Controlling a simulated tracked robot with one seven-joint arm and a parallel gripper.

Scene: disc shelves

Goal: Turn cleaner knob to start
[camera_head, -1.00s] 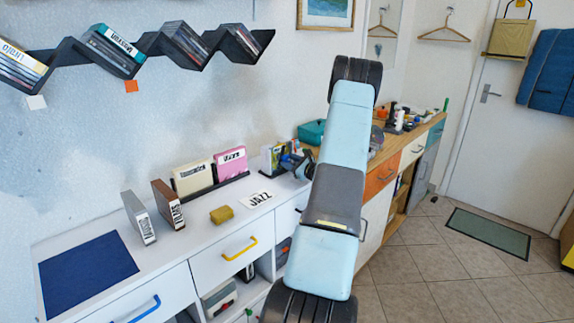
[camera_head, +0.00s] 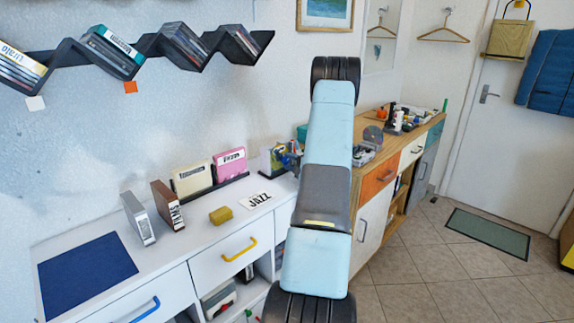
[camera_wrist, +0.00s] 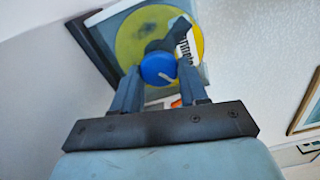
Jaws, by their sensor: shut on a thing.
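In the wrist view, a round blue knob (camera_wrist: 158,68) with a white mark sits between the fingers of my gripper (camera_wrist: 160,78), which is shut on it. Behind the knob is a yellow disc (camera_wrist: 138,34) in a pale, square-edged holder, with a dark piece and a white label partly over it. In the head view, my arm hides most of this area. A small blue and dark cluster (camera_head: 288,157) shows at the arm's left edge, on the white cabinet. I cannot tell its parts apart there.
The white cabinet top (camera_head: 185,238) bears upright cases, a yellow block (camera_head: 220,215), a JAZZ card (camera_head: 256,201) and a blue mat (camera_head: 85,268). A zigzag shelf (camera_head: 150,45) with discs hangs above. A wooden counter (camera_head: 415,126) stands beyond my arm.

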